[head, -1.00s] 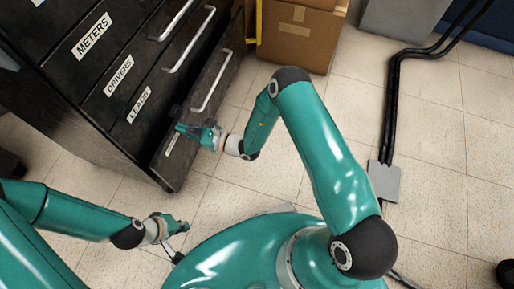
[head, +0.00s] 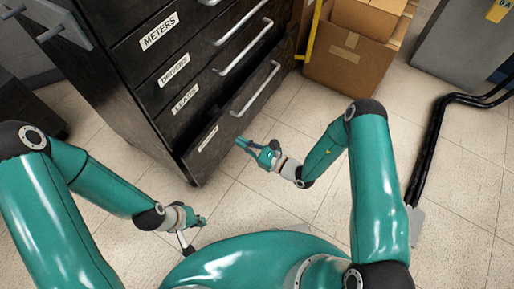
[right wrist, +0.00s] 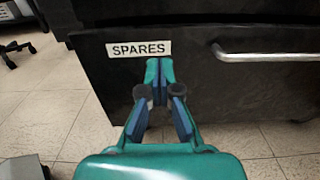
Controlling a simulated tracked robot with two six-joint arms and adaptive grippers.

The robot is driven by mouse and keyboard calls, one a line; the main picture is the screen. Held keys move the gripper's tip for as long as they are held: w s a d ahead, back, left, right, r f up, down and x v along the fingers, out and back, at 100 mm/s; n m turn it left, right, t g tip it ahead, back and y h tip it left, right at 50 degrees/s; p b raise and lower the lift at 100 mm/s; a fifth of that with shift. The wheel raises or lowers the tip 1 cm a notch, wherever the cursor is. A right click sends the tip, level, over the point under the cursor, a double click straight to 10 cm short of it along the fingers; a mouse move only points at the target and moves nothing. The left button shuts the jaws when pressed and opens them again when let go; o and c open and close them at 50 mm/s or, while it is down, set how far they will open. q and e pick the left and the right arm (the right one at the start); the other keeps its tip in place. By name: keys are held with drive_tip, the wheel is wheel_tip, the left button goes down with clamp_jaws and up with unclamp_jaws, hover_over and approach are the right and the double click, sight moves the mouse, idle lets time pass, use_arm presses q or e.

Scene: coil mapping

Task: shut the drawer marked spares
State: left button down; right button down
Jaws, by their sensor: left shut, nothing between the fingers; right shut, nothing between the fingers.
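The drawer marked spares is the bottom drawer (head: 235,125) of the black cabinet. In the head view its front stands out a little from the drawer above, with a dark gap along its top. Its label reads SPARES in the right wrist view (right wrist: 138,49), left of the bar handle (right wrist: 265,55). My right gripper (head: 243,145) is shut and empty, in front of the drawer face near the label end. In the right wrist view its fingertips (right wrist: 160,66) overlap the face just below the label; contact cannot be told. My left gripper (head: 203,221) is shut and empty, low over the floor.
The drawers above carry labels METERS (head: 159,31), DRIVERS and LEADS (head: 185,99). A cardboard box (head: 345,65) stands beyond the cabinet's far end. Black cables (head: 432,150) run along the floor at right. The tiled floor in front of the drawer is clear.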

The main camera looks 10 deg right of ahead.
drive_tip(key=v, duration=0.4)
drive_tip(key=b, duration=0.2)
approach(243, 92)
drive_tip(key=b+x, duration=0.3)
drive_tip(key=x, duration=0.3)
drive_tip(key=shift+a+f+b, duration=0.15)
drive_tip(key=shift+f+b, duration=0.05)
drive_tip(key=shift+b, duration=0.15)
drive_tip(key=shift+w+a+r, duration=0.1)
drive_tip(key=shift+w+a, duration=0.25)
drive_tip(key=shift+w+d, duration=0.1)
